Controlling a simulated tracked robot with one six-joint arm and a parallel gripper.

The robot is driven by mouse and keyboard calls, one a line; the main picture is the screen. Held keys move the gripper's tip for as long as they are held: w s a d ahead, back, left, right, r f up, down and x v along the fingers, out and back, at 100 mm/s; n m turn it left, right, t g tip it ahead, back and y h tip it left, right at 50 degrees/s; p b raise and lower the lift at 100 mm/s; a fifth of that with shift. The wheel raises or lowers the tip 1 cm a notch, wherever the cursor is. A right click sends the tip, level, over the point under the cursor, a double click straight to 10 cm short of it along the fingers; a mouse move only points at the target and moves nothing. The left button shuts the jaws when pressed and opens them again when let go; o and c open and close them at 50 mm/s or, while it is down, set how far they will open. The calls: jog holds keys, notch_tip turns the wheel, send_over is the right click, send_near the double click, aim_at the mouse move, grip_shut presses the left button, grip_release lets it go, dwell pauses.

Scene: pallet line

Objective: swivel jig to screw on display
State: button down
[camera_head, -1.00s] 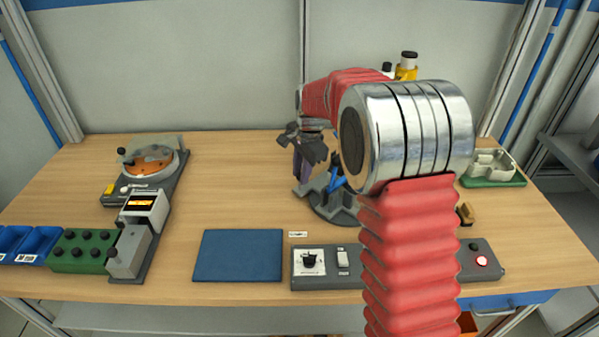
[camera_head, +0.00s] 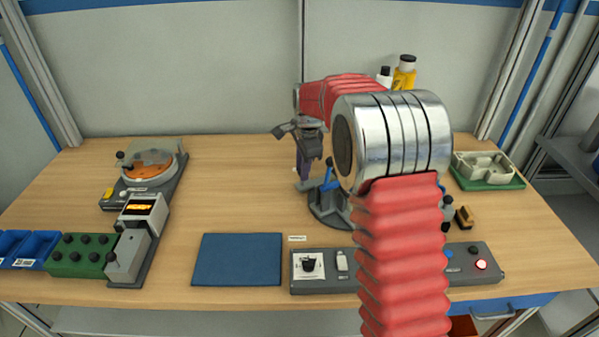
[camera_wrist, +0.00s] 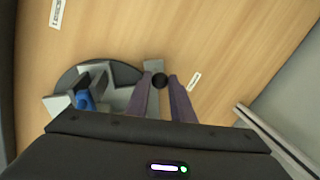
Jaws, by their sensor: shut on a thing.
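The swivel jig (camera_head: 325,212) is a dark round base with grey blocks and a blue clamp (camera_head: 327,178), on the table behind the control box. In the wrist view the jig (camera_wrist: 65,80) lies left of the fingers, with its blue part (camera_wrist: 85,100) showing. A grey tab with a black knob (camera_wrist: 159,80) sticks out from the jig's edge. My gripper (camera_wrist: 160,84) points down, its purple fingers shut on the knob. It also shows in the head view (camera_head: 304,170). The display (camera_head: 140,207) at left glows orange; its text is too small to read. My arm hides the jig's right side.
A blue mat (camera_head: 238,259) lies front centre, beside a grey control box (camera_head: 320,268) with a dial and a lit red button. A covered round device (camera_head: 150,165) and green block (camera_head: 85,254) stand left. A green tray (camera_head: 488,170) is right. The table's back left is clear.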

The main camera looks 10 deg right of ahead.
jog(key=shift+w+d+m+h, duration=0.15)
jog(key=shift+w+d+m, duration=0.25)
jog(key=shift+w+m, duration=0.25)
jog(key=shift+w+d+m+h, duration=0.15)
jog(key=shift+w+d+m, duration=0.25)
jog(key=shift+w+m, duration=0.25)
jog(key=shift+w+d+r+m, duration=0.1)
jog(key=shift+w+d+m, duration=0.7)
jog(key=shift+d+m, duration=0.2)
jog(key=c, duration=1.8)
grip_release()
jog(key=shift+o, duration=1.3)
notch_tip(320, 180, up, 13)
jog(key=s, duration=0.2)
jog(key=shift+s+a+r, duration=0.15)
jog(key=shift+s+a, duration=0.15)
jog(key=shift+a, duration=0.05)
